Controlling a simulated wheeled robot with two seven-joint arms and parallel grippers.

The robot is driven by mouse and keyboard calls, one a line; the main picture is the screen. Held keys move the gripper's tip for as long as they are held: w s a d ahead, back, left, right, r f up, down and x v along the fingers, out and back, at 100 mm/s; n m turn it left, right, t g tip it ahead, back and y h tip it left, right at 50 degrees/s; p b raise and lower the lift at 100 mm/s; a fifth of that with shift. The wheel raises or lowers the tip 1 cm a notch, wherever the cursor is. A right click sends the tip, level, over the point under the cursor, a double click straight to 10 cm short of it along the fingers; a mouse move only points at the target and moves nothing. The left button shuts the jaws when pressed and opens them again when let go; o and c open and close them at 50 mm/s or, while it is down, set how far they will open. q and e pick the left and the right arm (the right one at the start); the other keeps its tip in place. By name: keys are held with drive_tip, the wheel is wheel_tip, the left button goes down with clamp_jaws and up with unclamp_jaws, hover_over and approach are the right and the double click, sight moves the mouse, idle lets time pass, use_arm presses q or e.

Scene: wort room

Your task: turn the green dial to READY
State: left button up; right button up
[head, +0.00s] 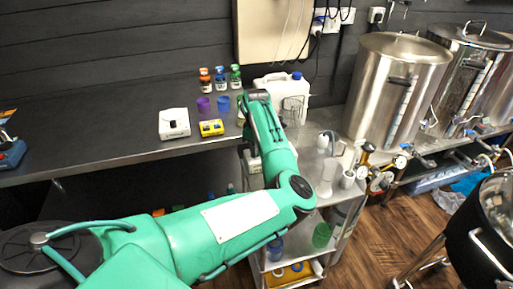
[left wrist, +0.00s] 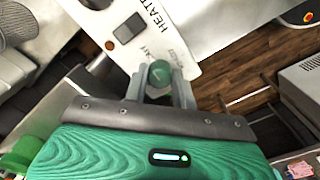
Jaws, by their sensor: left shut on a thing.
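The green dial (left wrist: 160,74) sits on a pale panel (left wrist: 205,62) in the left wrist view. Small lettering stands beside the dial, too blurred to read. My left gripper (left wrist: 161,84) is shut on the dial, with one finger on each side. A faint light mark shows on the dial, but I cannot tell which word it points to. In the head view my left arm reaches over the cart and hides the dial. My right gripper is not in view.
A steel cart (head: 330,200) stands under my arm. A white jug (head: 290,92) and steel tanks (head: 392,90) stand behind and right.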

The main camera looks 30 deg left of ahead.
use_arm(q)
drive_tip(key=shift+r, duration=0.1)
drive_tip(key=m+p, duration=0.1)
drive_tip(key=p, duration=0.1)
drive_tip(key=m+p, duration=0.1)
drive_tip(key=p, duration=0.1)
drive_tip(key=shift+r, duration=0.25)
drive_tip(key=m+p, duration=0.9)
drive_tip(key=p, duration=0.2)
drive_tip(key=shift+a, duration=0.1)
drive_tip(key=m+p, duration=0.2)
drive_tip(key=m, duration=0.1)
drive_tip(key=shift+f+m, duration=0.15)
drive_tip(key=shift+m, duration=0.25)
drive_tip(key=shift+f+m+p, duration=0.1)
drive_tip(key=shift+m+p, duration=0.95)
drive_tip(key=shift+m, duration=0.35)
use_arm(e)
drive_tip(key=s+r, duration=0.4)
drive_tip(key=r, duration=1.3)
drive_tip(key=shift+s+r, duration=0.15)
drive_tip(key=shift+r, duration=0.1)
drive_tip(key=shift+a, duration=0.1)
use_arm(q)
drive_tip(key=o, duration=1)
